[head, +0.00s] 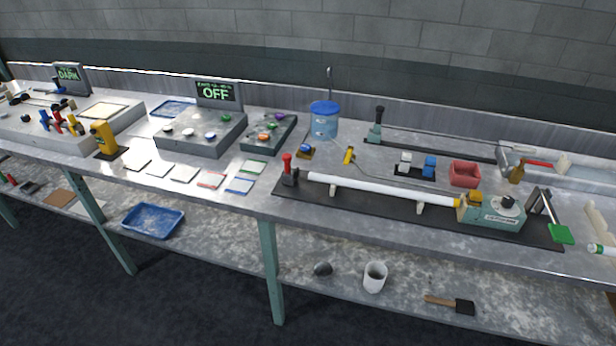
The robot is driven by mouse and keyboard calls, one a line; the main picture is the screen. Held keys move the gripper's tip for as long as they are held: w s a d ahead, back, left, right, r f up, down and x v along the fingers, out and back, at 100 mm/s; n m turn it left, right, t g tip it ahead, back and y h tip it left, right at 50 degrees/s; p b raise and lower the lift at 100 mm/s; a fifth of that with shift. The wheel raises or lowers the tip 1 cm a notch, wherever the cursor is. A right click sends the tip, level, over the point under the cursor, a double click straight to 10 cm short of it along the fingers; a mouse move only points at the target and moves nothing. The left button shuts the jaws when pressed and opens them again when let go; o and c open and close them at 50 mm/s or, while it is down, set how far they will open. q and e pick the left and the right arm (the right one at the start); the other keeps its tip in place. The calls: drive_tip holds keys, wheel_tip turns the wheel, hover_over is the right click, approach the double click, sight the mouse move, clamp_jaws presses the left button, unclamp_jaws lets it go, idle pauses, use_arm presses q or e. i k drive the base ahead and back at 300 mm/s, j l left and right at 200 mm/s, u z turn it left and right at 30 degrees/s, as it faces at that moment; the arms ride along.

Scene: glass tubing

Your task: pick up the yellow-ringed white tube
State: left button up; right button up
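A long white tube (380,188) lies level across two small pale supports on a black base board (338,204), right of the middle. Its right end shows a yellow band (457,203) against a teal device (490,212) with a dark knob. Its left end is close to a red-topped post (288,170). Another white tube (602,249) with a green ring is cut off at the right edge. Neither of my grippers is in view.
Coloured-edged cards lie left of the base. A green-ended paddle (561,234) is at the base's right end.

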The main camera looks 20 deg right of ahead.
sight(452, 202)
drive_tip(key=l+z, duration=0.25)
drive_tip(key=l, duration=0.35)
drive_tip(key=i+l+z, duration=0.1)
drive_tip(key=l+z, duration=0.15)
drive_tip(key=l, duration=0.3)
drive_tip(key=i+l+z, duration=0.1)
drive_tip(key=l+z, duration=0.15)
drive_tip(key=l, duration=0.3)
